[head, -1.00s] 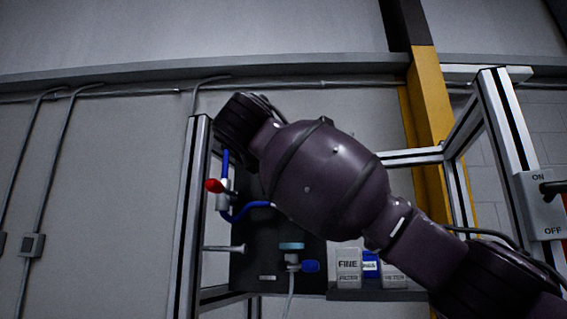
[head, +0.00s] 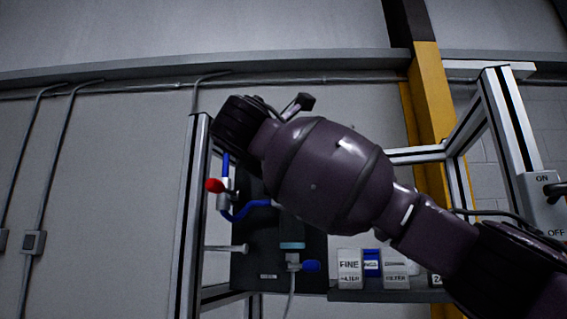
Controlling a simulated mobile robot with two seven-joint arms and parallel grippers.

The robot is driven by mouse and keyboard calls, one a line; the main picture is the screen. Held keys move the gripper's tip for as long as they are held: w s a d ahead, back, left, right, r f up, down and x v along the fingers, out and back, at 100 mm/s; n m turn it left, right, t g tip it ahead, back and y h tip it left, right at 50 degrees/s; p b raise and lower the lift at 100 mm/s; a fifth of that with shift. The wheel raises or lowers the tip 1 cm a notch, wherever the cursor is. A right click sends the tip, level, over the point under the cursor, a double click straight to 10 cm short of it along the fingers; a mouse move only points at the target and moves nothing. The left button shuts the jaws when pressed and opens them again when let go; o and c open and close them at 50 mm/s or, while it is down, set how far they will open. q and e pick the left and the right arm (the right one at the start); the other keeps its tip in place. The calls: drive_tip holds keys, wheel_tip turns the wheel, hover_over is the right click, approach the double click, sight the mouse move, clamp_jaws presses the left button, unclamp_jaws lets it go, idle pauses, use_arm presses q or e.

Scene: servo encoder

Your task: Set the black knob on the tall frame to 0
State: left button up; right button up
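The tall frame (head: 190,222) of grey metal profiles stands in the middle and right of the head view, with a dark panel (head: 254,262) inside it. I cannot make out a black knob marked 0; my arm covers much of the panel. A small dark piece (head: 303,102) sticks up behind my arm, and I cannot tell what it is. A box marked ON and OFF (head: 541,211) with a black handle (head: 554,189) is on the right post. My dark arm crosses from the lower right to the upper left. No fingers of either gripper can be made out.
On the panel are a red-handled valve (head: 214,185) with blue tubing (head: 250,209) and a fitting with a blue knob (head: 311,266). A shelf (head: 380,296) holds boxes, one marked FINE (head: 349,268). A yellow column (head: 431,110) stands behind.

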drive_tip(key=shift+f, duration=0.15)
drive_tip(key=o, duration=0.9)
drive_tip(key=shift+s, duration=0.1)
use_arm(q)
drive_tip(key=f+b, duration=0.1)
drive_tip(key=b, duration=0.1)
drive_tip(key=w+f+b, duration=0.1)
drive_tip(key=f+b, duration=0.1)
drive_tip(key=shift+d, duration=0.1)
use_arm(e)
drive_tip(key=v, duration=1)
drive_tip(key=shift+s+a, duration=0.15)
drive_tip(key=shift+s, duration=0.15)
use_arm(q)
drive_tip(key=shift+r, duration=0.15)
